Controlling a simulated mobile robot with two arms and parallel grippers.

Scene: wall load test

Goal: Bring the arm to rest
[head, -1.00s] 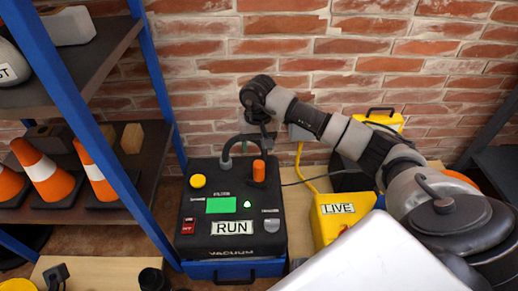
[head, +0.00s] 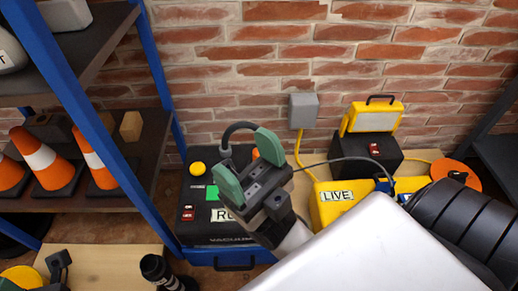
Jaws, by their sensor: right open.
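My right gripper (head: 247,168) shows in the middle of the head view, with two green finger pads spread apart and nothing between them. It is in front of the black vacuum unit (head: 202,226) and hides much of its top, including part of its RUN label. A dark hose loop rises behind the gripper. My left gripper is not in view.
A blue-framed shelf (head: 135,150) with orange cones (head: 47,160) stands at left. A yellow LIVE box (head: 335,203), a yellow lamp (head: 374,118) and an orange reel (head: 458,174) are at right. A grey wall box (head: 303,110) is on the brick wall.

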